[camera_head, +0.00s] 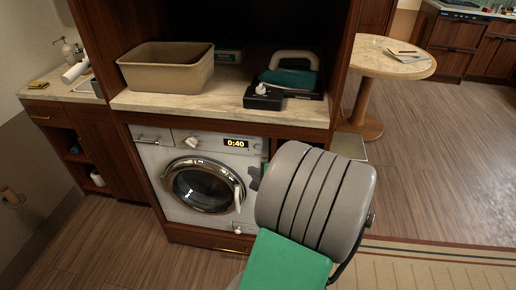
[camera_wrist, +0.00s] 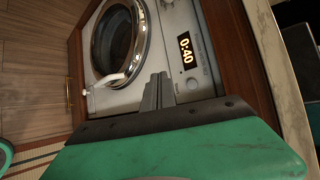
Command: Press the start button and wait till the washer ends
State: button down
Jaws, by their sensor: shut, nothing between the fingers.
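The white washer (camera_head: 158,165) is built into a wooden cabinet, its round glass door (camera_head: 200,188) closed. Its lit display (camera_head: 236,143) reads 0:40, and the same display shows in the wrist view (camera_wrist: 186,48). Small controls sit beside the display, but I cannot tell which is the start button. My gripper (camera_wrist: 158,80) is shut and empty, its fingers in front of the washer's front panel between the door handle (camera_wrist: 110,80) and the display side. Whether the tips touch the panel I cannot tell. In the head view my arm hides most of the gripper.
The countertop (camera_head: 225,98) above the washer holds a tan bin (camera_head: 166,72), a clothes iron (camera_head: 292,72) and a small black box (camera_head: 262,98). A round table (camera_head: 390,62) stands at the back right. Wood floor is open on the right; a mat (camera_head: 420,265) lies at front right.

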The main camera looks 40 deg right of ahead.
jog(key=b, duration=0.2)
send_near(251, 150)
jog(key=w+f, duration=0.2)
jog(key=shift+w+d+r, duration=0.15)
jog(key=shift+w, duration=0.4)
dwell(1.4)
jog(key=shift+w+d, duration=0.25)
jog(key=shift+d, duration=0.1)
